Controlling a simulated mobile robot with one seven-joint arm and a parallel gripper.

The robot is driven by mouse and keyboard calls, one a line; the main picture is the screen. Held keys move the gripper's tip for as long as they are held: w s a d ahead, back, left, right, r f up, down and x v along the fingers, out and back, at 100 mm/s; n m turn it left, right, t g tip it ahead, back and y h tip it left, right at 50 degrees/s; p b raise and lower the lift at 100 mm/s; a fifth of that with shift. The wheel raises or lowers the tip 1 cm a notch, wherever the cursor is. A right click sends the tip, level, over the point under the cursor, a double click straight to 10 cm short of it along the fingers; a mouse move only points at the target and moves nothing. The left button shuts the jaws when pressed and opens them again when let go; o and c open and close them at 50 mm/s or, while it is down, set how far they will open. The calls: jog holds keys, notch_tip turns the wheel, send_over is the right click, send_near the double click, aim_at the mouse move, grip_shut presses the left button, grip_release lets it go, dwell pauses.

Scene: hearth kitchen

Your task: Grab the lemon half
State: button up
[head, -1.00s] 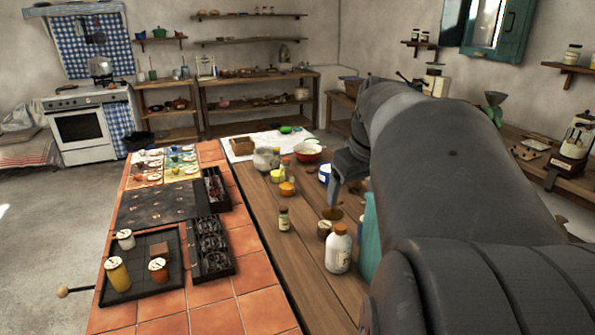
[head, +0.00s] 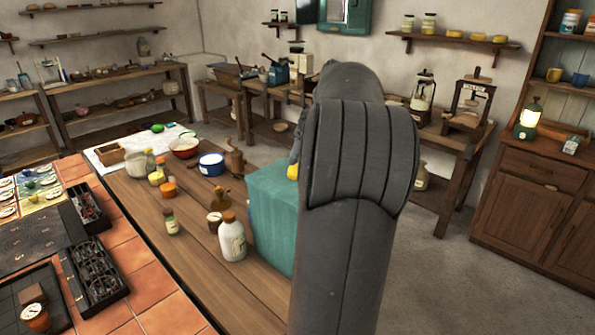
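A small yellow thing (head: 293,171) shows at the left edge of my arm, at the top of a teal box (head: 272,210). It may be the lemon half, but most of it is hidden and I cannot be sure. A grey part of my gripper (head: 297,143) shows just above it. My forearm hides the rest of the gripper, so its fingers and any contact with the yellow thing cannot be seen.
Left of the teal box, the wooden table holds a white bottle (head: 232,238), a small jar (head: 171,222), a blue pot (head: 211,164) and a red-rimmed bowl (head: 184,148). Black trays (head: 95,270) lie on the tiled part. Open floor is at the right.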

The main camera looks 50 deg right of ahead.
jog(key=shift+x, duration=3.05)
jog(key=shift+s+f, duration=0.1)
jog(key=shift+s, duration=0.05)
jog(key=shift+c, duration=0.3)
jog(key=c, duration=1)
